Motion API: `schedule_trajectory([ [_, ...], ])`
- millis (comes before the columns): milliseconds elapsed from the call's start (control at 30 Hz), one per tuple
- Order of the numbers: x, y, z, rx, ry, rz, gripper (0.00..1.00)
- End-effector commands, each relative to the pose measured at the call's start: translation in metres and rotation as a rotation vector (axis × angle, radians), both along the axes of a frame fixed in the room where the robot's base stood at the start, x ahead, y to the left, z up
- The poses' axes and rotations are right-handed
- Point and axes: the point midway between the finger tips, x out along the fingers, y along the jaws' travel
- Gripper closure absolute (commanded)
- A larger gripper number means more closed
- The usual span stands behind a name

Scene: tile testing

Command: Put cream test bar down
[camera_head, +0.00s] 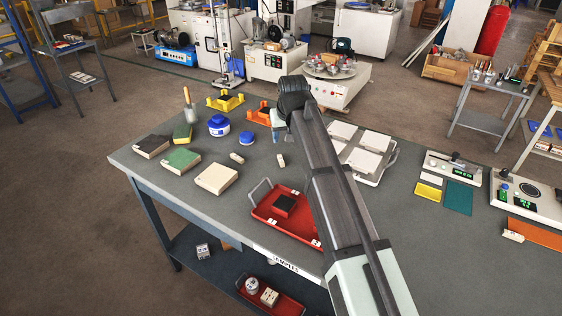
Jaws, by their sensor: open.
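My gripper (279,138) is small and partly hidden behind my arm near the middle of the grey table. It is open. A small cream bar (281,160) shows just below it in the picture, apart from the fingers as far as I can see. Another small cream bar (237,158) lies on the table to the left. I cannot tell which of the two is the test bar.
A red tray (262,212) holding a dark block is at the table's front edge. Cream (216,178), green (182,160) and dark (151,146) tiles lie left. Blue-lidded jars (219,125) stand behind. A tray with white tiles (369,160) is right of my arm.

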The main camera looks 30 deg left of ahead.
Motion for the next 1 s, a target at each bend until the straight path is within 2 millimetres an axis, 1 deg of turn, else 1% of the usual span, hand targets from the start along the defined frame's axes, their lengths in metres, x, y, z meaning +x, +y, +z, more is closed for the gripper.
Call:
schedule_trajectory([
  [200,0.010,0.010,-0.035,-0.003,0.003,0.000,0.53],
  [400,0.017,0.017,-0.060,-0.003,0.003,0.000,0.53],
  [500,0.019,0.019,-0.067,-0.002,0.002,0.000,0.53],
  [767,0.021,0.021,-0.076,-0.002,0.002,0.000,0.53],
  [1000,0.028,0.028,-0.104,-0.004,0.004,0.000,0.53],
])
